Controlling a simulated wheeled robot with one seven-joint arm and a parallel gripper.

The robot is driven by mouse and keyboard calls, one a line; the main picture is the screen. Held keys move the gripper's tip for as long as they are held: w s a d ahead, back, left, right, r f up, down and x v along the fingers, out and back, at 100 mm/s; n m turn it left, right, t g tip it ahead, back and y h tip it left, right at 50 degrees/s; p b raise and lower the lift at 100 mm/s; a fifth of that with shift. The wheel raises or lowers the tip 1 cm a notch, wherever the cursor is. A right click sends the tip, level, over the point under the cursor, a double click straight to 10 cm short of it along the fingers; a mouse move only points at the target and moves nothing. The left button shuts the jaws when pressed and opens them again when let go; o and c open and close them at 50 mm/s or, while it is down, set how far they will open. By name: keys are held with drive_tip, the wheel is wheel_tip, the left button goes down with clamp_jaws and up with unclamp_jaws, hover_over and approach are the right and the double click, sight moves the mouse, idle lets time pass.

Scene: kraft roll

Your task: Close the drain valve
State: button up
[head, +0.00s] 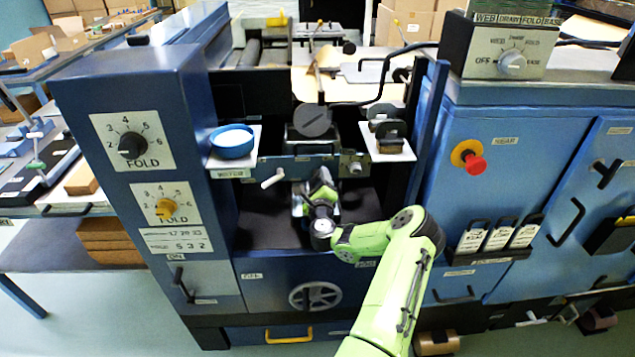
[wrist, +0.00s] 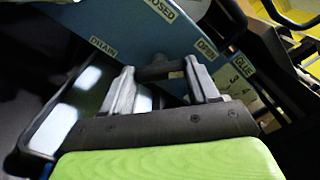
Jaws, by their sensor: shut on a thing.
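The drain valve is on a blue panel (wrist: 125,30) whose labels read "DRAIN", "OPEN" and a partly cut-off "CLOSED" in the wrist view. Its dark handle (wrist: 160,72) lies between my fingertips, near the "OPEN" label. My gripper (wrist: 161,84) is shut on this handle, one finger at each end of the visible dark piece. The fingers hide the rest of the valve, and its exact angle is hard to tell. In the head view my gripper (head: 322,178) is at the panel below the glue unit, hiding the handle there.
A white lever (head: 272,178) sticks out left of my gripper. A grey handwheel (head: 315,296) is below. A dark recess surrounds my wrist.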

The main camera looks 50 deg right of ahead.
drive_tip(key=n, duration=0.4)
drive_tip(key=n+b, duration=0.1)
drive_tip(key=n, duration=0.3)
drive_tip(key=shift+n, duration=0.4)
drive_tip(key=n+b, duration=0.1)
drive_tip(key=n, duration=0.3)
drive_tip(key=shift+n+b, duration=0.8)
drive_tip(key=shift+n, duration=1.3)
drive_tip(key=o, duration=1.1)
drive_tip(key=shift+c, duration=0.2)
